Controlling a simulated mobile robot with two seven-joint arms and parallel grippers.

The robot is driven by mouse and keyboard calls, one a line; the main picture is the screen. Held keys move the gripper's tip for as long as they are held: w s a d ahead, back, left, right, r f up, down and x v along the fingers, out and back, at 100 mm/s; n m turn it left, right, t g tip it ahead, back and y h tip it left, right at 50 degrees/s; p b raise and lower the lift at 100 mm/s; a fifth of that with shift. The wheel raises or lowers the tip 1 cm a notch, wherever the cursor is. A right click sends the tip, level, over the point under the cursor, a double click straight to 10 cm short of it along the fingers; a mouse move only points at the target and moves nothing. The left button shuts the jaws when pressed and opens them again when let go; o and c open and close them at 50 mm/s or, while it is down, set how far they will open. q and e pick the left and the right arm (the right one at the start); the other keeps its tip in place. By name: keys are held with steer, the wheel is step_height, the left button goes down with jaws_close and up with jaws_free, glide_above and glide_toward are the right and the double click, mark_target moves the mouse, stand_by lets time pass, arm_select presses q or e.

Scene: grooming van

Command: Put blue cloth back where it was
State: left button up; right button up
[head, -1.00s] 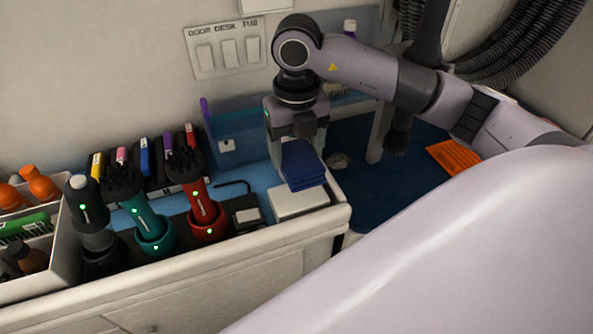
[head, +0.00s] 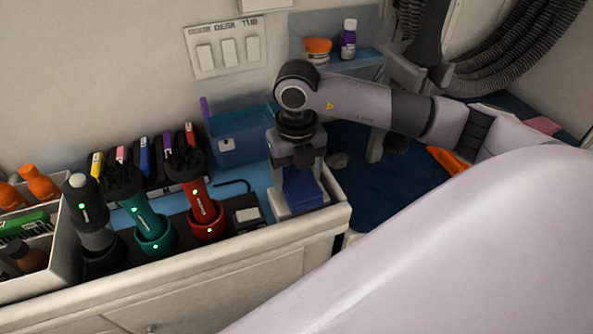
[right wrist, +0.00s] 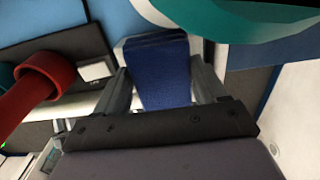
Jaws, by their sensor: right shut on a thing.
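The folded blue cloth (head: 303,192) is between the fingers of my right gripper (head: 297,178), at the right end of the counter. It also shows in the right wrist view (right wrist: 158,72), between both fingers. My right gripper is shut on it and points down. The cloth is low over a white slab (head: 281,208), whose edge shows beside it; I cannot tell whether they touch. The gripper hides the cloth's upper part. My left gripper is not in view.
A translucent blue bin (head: 232,140) stands behind the gripper to the left. Red (head: 205,212) and teal (head: 148,222) tools stand upright in holders to the left.

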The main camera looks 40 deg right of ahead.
mark_target(296, 176)
steer(key=o, duration=0.9)
steer(key=shift+f, duration=0.1)
steer(key=shift+o, duration=0.2)
steer(key=shift+r+p, duration=0.4)
steer(key=shift+r, duration=0.05)
step_height(296, 176, up, 12)
